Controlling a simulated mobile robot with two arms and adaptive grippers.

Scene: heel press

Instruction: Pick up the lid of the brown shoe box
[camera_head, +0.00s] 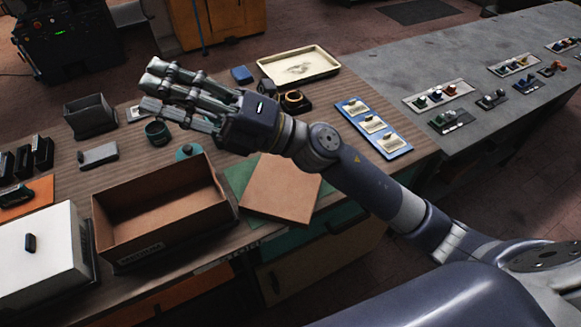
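The brown shoe box (164,215) stands open and empty on the near part of the workbench, left of centre. A flat tan-brown panel, which looks like its lid (281,186), lies to the right of the box near the bench's front edge, partly over a green mat (239,178). My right gripper (152,90) reaches in from the right, above the bench and beyond the box and lid. Its fingers are stretched out to the left and apart, with nothing between them. My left gripper is out of view.
A white box (41,255) stands left of the brown box. A dark open bin (90,117), a teal round item (188,151), a cream tray (299,66) and a blue tray with labelled cards (373,128) are around the bench. A grey counter (425,60) adjoins on the right.

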